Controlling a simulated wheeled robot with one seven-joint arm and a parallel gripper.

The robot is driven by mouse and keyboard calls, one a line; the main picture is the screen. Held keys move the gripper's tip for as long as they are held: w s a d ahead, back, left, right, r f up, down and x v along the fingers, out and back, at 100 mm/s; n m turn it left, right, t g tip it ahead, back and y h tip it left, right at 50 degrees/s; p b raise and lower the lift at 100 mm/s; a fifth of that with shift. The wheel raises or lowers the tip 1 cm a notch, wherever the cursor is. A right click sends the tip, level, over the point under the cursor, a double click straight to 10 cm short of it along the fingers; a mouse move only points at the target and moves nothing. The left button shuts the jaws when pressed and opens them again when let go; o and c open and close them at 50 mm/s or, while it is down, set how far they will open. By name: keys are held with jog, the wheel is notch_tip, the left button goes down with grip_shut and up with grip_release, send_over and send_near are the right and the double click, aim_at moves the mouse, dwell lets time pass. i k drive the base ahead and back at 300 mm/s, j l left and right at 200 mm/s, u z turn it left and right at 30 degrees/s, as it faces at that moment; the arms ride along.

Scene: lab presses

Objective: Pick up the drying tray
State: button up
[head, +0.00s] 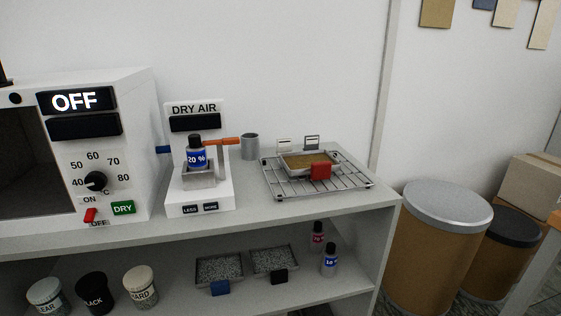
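A small metal tray (294,158) filled with brown granules sits on a wire rack (345,185) on the counter, right of centre. A red grip block (320,171) is on its front side. Two small cards stand up behind it. Two similar trays with grey granules are on the shelf below: one with a blue block (220,288), one with a black block (279,277). The picture does not label any of them as the drying tray. My gripper is not in view.
A white oven (135,110) reading OFF stands at left, beside a DRY AIR unit (222,187) holding a bottle. A grey cup (250,146) is behind. Jars and small bottles stand on the lower shelf. Drums (430,245) stand on the floor at right.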

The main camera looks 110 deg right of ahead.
aim_at(320, 164)
jog(key=k+z, duration=0.2)
jog(key=k, duration=1)
jog(key=k+z, duration=0.15)
jog(key=z, duration=0.85)
